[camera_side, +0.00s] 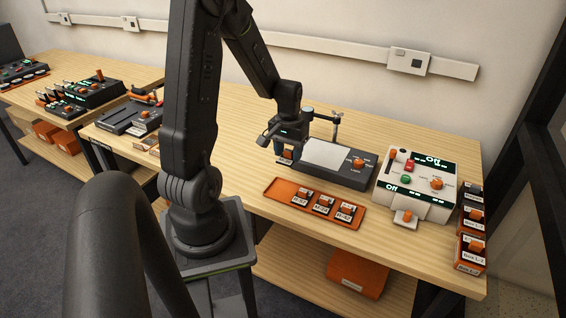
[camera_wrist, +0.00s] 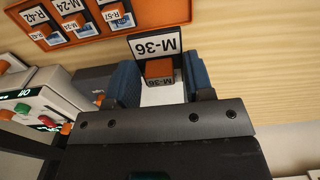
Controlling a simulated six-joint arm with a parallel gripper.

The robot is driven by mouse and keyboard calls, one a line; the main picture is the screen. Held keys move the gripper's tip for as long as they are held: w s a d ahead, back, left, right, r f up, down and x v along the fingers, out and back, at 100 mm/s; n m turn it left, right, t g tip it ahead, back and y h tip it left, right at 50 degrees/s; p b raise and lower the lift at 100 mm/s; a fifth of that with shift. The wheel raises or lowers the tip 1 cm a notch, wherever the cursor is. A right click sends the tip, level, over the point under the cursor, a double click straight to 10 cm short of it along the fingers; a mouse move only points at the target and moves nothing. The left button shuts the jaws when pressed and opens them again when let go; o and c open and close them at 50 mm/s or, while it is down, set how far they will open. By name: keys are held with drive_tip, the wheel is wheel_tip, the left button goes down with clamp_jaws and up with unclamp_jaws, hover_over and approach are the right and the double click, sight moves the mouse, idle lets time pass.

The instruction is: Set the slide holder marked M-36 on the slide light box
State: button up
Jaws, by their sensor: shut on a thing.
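The slide holder marked M-36 (camera_wrist: 155,46) is in my gripper (camera_wrist: 160,85), between two blue finger pads in the wrist view. It has a white label and an orange knob. In the side view my gripper (camera_side: 286,153) is shut on the holder (camera_side: 285,158), just left of the slide light box (camera_side: 325,155). The light box is a dark low case with a pale top panel and an orange knob at its right. The holder appears beside the light box, not over its panel; its exact height above the table is unclear.
An orange tray (camera_side: 272,187) with several other labelled holders lies in front of the light box. A pale control unit (camera_side: 440,175) stands to the right, with labelled boxes (camera_side: 472,215) at the table edge. A small post (camera_side: 336,127) rises behind the light box.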

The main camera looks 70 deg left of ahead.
approach(321, 157)
drive_tip(key=shift+f, duration=1.3)
drive_tip(key=shift+f, duration=0.1)
drive_tip(key=shift+f, duration=0.8)
drive_tip(key=shift+f, duration=0.1)
drive_tip(key=shift+f, duration=0.7)
drive_tip(key=shift+f, duration=0.1)
drive_tip(key=shift+f, duration=0.25)
drive_tip(key=shift+a, duration=0.1)
